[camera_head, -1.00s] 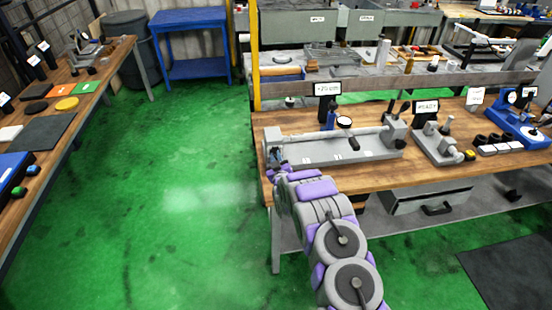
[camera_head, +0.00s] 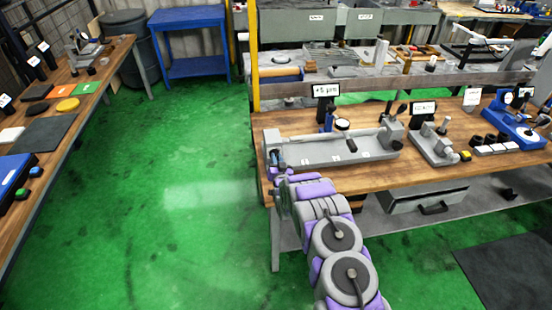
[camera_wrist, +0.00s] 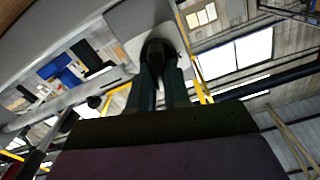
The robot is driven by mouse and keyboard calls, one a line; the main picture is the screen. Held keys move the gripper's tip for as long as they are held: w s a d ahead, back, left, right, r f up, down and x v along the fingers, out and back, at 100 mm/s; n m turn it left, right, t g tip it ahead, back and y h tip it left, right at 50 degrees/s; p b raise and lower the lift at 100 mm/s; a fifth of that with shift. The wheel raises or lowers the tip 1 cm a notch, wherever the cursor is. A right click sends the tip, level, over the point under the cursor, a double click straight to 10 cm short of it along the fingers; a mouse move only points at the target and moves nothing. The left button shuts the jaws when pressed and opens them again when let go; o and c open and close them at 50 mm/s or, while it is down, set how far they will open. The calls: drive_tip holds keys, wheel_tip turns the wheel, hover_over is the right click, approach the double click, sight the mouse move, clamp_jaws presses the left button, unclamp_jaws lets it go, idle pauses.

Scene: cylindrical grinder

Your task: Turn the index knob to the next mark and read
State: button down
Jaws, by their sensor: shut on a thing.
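The grey grinder fixture (camera_head: 315,157) lies along the front left of the wooden bench, with a light bar between its ends and a dial gauge (camera_head: 341,124) above it. A black display (camera_head: 326,90) behind it reads about "+5 µm". My gripper (camera_head: 277,160) is at the fixture's left end; its fingers are small and partly hidden in the head view. In the wrist view my gripper (camera_wrist: 158,80) has its dark fingers closed on a round black knob (camera_wrist: 158,48) set against a pale grey face. No mark on the knob can be made out.
A second grey fixture (camera_head: 434,148) with its own display (camera_head: 423,108) stands to the right. A blue device (camera_head: 517,122) and small blocks are farther right. The left bench (camera_head: 98,72) holds coloured pads. Green floor (camera_head: 190,215) between the benches is clear.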

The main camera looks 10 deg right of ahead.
drive_tip(key=shift+m, duration=0.6)
drive_tip(key=c, duration=1.1)
unclamp_jaws()
drive_tip(key=s+p, duration=0.1)
drive_tip(key=s, duration=1.6)
drive_tip(key=shift+s+f, duration=0.1)
drive_tip(key=shift+s, duration=0.1)
